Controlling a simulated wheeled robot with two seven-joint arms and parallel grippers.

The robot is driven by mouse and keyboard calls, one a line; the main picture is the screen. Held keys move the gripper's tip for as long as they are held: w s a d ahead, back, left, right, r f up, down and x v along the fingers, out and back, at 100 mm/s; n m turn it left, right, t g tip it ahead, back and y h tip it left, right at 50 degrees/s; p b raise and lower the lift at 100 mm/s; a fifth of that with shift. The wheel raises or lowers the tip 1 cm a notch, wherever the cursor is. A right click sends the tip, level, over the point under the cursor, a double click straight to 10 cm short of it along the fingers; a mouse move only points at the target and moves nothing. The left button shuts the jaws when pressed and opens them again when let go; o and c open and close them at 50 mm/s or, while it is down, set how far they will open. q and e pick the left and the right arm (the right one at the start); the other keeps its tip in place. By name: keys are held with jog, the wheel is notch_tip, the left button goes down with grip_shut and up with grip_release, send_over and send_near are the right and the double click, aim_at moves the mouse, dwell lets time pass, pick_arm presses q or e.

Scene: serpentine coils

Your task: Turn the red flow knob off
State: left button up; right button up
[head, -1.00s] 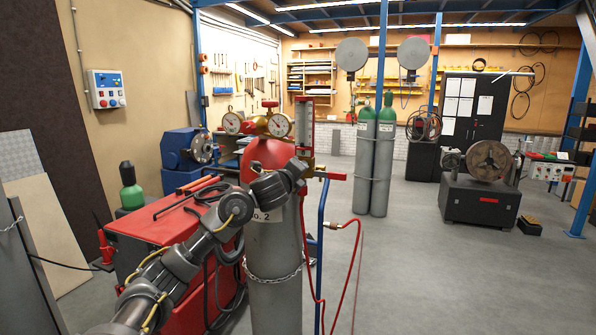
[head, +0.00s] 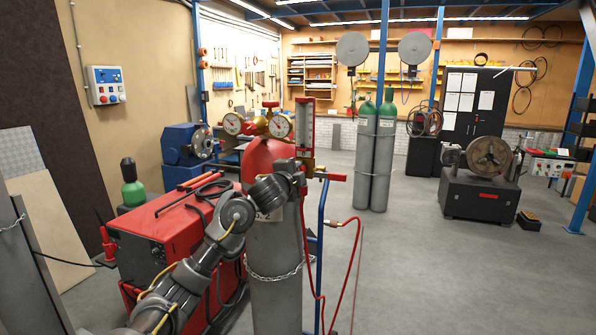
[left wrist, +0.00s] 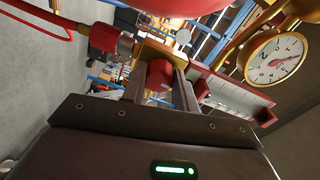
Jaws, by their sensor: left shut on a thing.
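The red flow knob (left wrist: 160,74) sits between the two fingers of my left gripper (left wrist: 161,88) in the left wrist view, and the fingers are shut on it. The flowmeter stands beside two round gauges on the brass regulator (head: 257,124), on top of a grey cylinder (head: 274,295) with a red shoulder. My right gripper is not in view.
A red hose (head: 357,255) hangs to the right of the cylinder. A chain (head: 280,278) wraps the cylinder, next to a blue trolley frame (head: 321,240). A red welding machine (head: 165,245) stands at left. The floor to the right is open.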

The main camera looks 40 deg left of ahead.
pick_arm(q)
jog(key=shift+f+n, duration=0.1)
jog(key=shift+n, duration=0.4)
jog(key=o, duration=1)
jog(key=shift+c, duration=0.2)
jog(key=shift+s, duration=0.1)
jog(key=p+v, duration=0.1)
jog(key=v, duration=0.9)
jog(key=shift+s+p, duration=0.35)
